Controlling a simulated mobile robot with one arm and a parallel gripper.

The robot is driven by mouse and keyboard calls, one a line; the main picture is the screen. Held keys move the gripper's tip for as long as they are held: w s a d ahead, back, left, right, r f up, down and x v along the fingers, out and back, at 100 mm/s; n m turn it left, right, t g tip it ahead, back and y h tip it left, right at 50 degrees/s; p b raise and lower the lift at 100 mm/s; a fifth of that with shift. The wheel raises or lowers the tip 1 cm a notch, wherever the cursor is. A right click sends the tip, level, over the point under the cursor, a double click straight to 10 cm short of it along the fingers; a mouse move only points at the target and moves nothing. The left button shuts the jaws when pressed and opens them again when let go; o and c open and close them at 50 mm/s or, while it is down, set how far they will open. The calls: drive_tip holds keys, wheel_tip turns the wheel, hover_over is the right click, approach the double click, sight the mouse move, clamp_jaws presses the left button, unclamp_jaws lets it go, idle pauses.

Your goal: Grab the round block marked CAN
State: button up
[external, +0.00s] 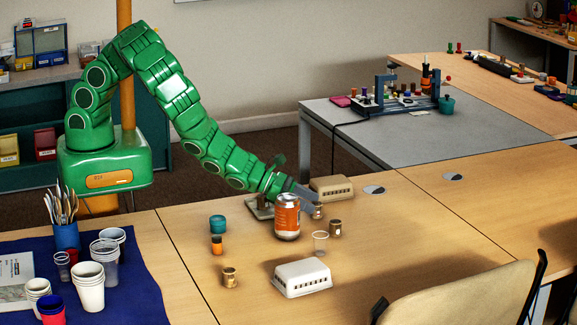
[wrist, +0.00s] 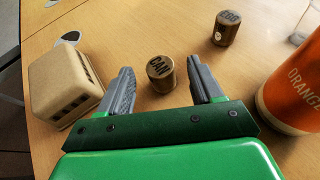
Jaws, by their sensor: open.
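The round brown block marked CAN (wrist: 160,82) stands upright on the wooden table in the wrist view, its dark label on top. My gripper (wrist: 160,67) is open, one grey finger on each side of the block, with gaps showing on both sides. In the external view my gripper (external: 303,195) reaches low over the table behind the orange can, and the CAN block (external: 318,212) shows just past it, partly hidden.
An orange can (external: 287,222) stands close on the wrist view's right, a beige slotted box (wrist: 65,85) on its left. A clear cup (external: 320,242), a white slotted box (external: 301,277) and another round block (external: 230,277) stand nearer the external camera. The table's right side is clear.

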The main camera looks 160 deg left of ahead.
sight(317, 203)
drive_tip(key=shift+x, duration=1.55)
drive_tip(key=c, duration=1)
